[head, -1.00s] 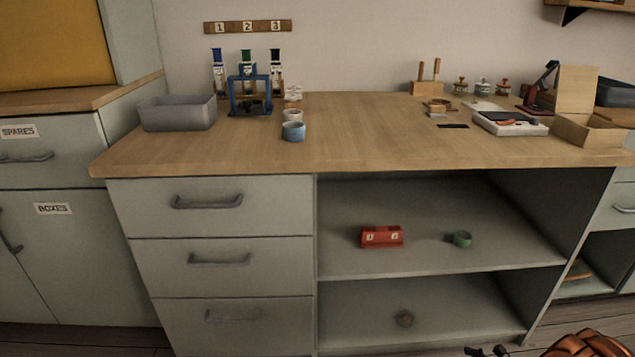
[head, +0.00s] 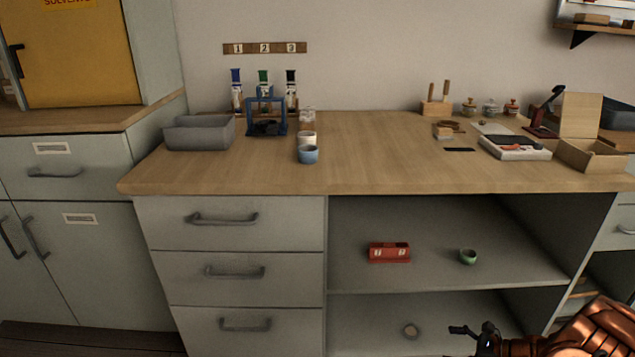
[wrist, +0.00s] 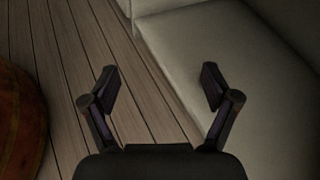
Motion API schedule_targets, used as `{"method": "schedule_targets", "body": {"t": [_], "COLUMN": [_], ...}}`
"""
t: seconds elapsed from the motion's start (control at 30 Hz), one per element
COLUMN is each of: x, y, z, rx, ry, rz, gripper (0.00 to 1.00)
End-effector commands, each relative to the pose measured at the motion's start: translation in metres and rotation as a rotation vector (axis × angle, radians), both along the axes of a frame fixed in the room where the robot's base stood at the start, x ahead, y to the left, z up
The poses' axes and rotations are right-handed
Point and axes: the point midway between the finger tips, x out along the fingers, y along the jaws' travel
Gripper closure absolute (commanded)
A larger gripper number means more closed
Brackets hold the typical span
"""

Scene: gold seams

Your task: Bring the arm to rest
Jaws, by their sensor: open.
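My gripper (wrist: 158,82) is open and empty in the wrist view, its two dark fingers spread apart. Wooden floor planks and a pale flat surface lie beyond the fingers. In the head view my gripper (head: 472,335) shows at the bottom right, low in front of the bench's open shelves, with my orange arm beside it. It touches nothing that I can see.
The wooden bench top (head: 380,160) carries a grey bin (head: 200,133), a blue stand (head: 266,115), cups (head: 308,154) and a white tray (head: 515,148). A red block (head: 389,253) and a green cup (head: 468,257) sit on the upper shelf. Drawers are shut.

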Motion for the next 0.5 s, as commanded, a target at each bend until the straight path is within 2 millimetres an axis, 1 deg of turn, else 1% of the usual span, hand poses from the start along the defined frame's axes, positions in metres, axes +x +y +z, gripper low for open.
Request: {"method": "schedule_targets", "body": {"t": [0.03, 0.07, 0.1, 0.27, 0.3, 0.47, 0.5], "x": [0.005, 0.007, 0.009, 0.012, 0.012, 0.007, 0.005], "y": [0.012, 0.019, 0.028, 0.065, 0.075, 0.111, 0.12], "z": [0.031, 0.043, 0.06, 0.121, 0.135, 0.193, 0.208], "rx": [-0.014, -0.024, -0.038, -0.088, -0.1, -0.157, -0.172], "ry": [-0.014, -0.02, -0.031, -0.066, -0.073, -0.108, -0.118], "rz": [0.043, 0.068, 0.101, 0.233, 0.267, 0.4, 0.434], "gripper": [0.13, 0.13, 0.13, 0.13, 0.13, 0.13, 0.13]}}
